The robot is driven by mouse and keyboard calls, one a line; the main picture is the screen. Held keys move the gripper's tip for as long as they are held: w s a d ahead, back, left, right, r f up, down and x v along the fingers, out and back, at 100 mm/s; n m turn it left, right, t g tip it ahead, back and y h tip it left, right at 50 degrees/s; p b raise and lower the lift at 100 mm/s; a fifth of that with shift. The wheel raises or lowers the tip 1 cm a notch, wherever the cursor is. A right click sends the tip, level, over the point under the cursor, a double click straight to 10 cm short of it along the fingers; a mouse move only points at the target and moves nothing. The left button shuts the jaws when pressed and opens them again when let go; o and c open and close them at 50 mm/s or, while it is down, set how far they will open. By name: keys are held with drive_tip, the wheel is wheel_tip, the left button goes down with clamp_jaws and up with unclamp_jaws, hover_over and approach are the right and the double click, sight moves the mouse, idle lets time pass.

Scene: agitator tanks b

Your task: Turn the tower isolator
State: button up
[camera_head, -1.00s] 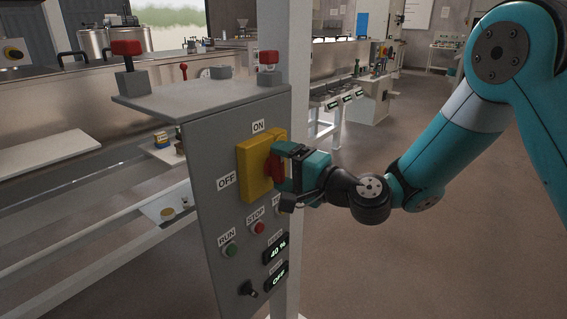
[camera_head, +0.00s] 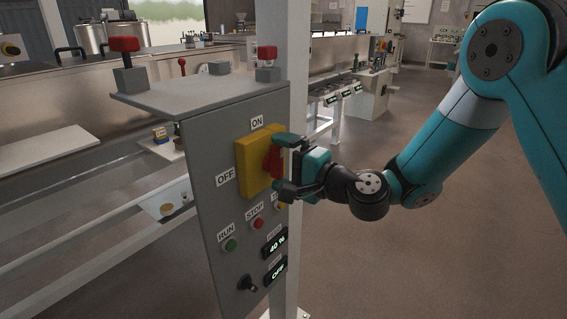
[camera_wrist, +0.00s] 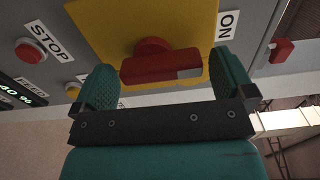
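The tower isolator is a yellow plate (camera_head: 247,168) with a red handle (camera_head: 272,160) on the grey panel. The handle stands roughly upright, towards the ON label (camera_head: 257,123). In the wrist view the red handle (camera_wrist: 160,68) lies across the picture, its pale-marked end towards the ON label (camera_wrist: 226,25). My gripper (camera_head: 281,164) is in front of the isolator with its fingers spread. In the wrist view my gripper (camera_wrist: 166,82) has one finger beyond each end of the handle, with visible gaps. The OFF label (camera_head: 225,177) is left of the plate.
Below the isolator are a green RUN button (camera_head: 231,245), a red STOP button (camera_head: 258,223), a display reading 40 % (camera_head: 275,245) and a black knob (camera_head: 247,283). Floor to the right is clear.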

drive_tip(key=b+v, duration=1.2)
drive_tip(key=v, duration=0.5)
drive_tip(key=shift+s+d, duration=0.2)
